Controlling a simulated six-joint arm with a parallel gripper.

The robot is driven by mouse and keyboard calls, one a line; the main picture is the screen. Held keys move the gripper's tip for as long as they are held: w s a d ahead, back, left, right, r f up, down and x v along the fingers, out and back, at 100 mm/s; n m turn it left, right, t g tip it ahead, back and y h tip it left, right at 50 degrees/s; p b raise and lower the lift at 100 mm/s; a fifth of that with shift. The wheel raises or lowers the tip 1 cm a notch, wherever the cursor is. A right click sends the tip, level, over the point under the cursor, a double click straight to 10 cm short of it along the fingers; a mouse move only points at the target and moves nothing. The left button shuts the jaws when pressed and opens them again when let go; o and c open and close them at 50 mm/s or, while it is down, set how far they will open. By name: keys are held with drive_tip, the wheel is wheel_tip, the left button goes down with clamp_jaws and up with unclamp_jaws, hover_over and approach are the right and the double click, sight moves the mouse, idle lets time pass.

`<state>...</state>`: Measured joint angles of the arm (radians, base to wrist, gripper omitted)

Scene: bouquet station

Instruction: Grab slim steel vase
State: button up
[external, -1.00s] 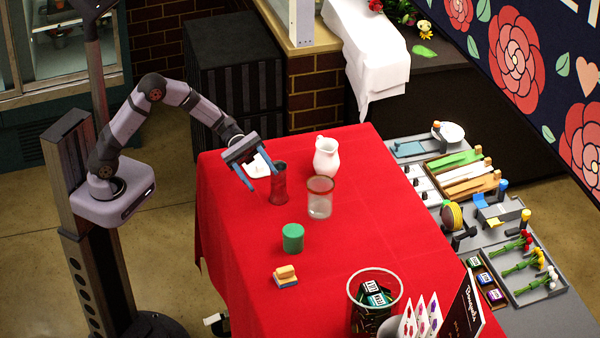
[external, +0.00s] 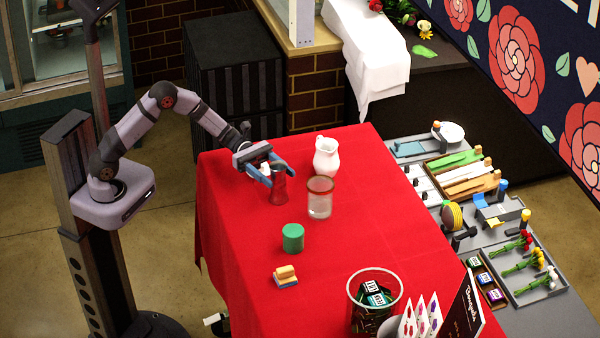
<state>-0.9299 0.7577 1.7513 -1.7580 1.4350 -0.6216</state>
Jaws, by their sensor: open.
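The slim steel vase (external: 279,188) stands upright on the red tablecloth, its shiny side mirroring the red cloth. My gripper (external: 275,175) is low over the table at the vase, with its blue fingers open. One finger shows at the vase's left and the other at its upper right, so the vase appears to lie between them. Whether either finger touches it, I cannot tell. The gripper hides part of the vase's upper side.
A clear glass vase (external: 320,198) stands close to the right, and a white pitcher (external: 326,156) stands behind. A green cylinder (external: 293,238) and a small stacked block (external: 286,276) are nearer the front. The cloth's right middle is clear.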

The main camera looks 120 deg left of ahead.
sight(283, 180)
drive_tip(key=shift+w+d+p, duration=0.3)
drive_tip(key=shift+w+p, duration=0.05)
drive_tip(key=shift+w, duration=0.1)
drive_tip(key=shift+f+p+x, duration=0.1)
drive_tip(key=shift+p+x, duration=0.3)
drive_tip(key=shift+x, duration=0.65)
drive_tip(key=shift+f+p+x, duration=0.15)
drive_tip(key=shift+p+x, duration=0.25)
drive_tip(key=shift+x, duration=0.7)
drive_tip(key=shift+a, duration=0.1)
drive_tip(key=shift+c, duration=0.4)
clamp_jaws()
drive_tip(key=shift+r, duration=0.1)
